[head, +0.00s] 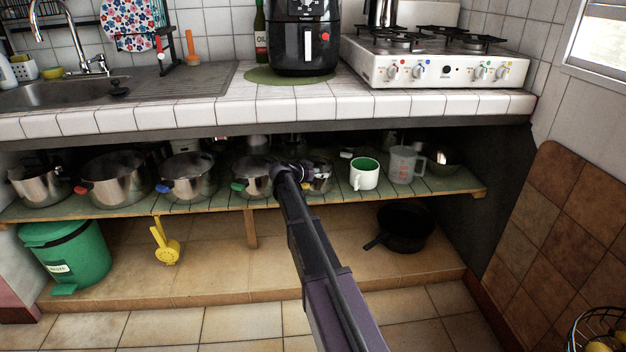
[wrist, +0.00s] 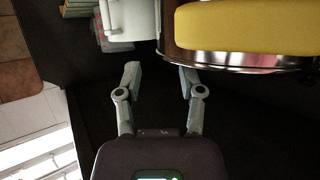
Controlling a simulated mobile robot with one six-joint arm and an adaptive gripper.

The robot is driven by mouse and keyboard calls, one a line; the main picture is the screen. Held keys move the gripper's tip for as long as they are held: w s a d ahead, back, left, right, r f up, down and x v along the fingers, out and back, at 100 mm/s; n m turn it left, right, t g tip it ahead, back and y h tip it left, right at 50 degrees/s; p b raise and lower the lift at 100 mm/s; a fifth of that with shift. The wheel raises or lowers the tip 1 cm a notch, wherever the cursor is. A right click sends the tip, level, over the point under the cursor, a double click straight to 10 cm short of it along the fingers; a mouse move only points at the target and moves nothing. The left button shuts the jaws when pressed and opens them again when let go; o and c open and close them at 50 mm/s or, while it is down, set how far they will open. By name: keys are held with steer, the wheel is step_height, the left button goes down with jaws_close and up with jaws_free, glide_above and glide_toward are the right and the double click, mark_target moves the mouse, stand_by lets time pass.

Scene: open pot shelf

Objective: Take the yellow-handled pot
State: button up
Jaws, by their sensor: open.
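The yellow handle (wrist: 245,28) fills the upper right of the wrist view, with the shiny metal pot (wrist: 235,60) along its edge. My gripper (wrist: 159,77) is open, with nothing between its fingers. The handle lies ahead of the fingers and to the right, apart from them in the picture. In the head view my gripper (head: 290,169) is at the shelf, in front of a metal pot (head: 321,184) that it partly hides. The handle is hard to make out there.
The green shelf (head: 440,186) holds several other metal pots (head: 116,180) to the left. A white mug with green inside (head: 364,174), a clear measuring jug (head: 404,165) and a metal bowl (head: 442,161) stand to the right. The tiled counter (head: 300,103) overhangs the shelf.

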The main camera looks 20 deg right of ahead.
steer(key=shift+b+x, duration=0.6)
steer(key=shift+x, duration=1.25)
steer(key=shift+w+f, duration=0.1)
steer(key=shift+a, duration=0.1)
jaws_close()
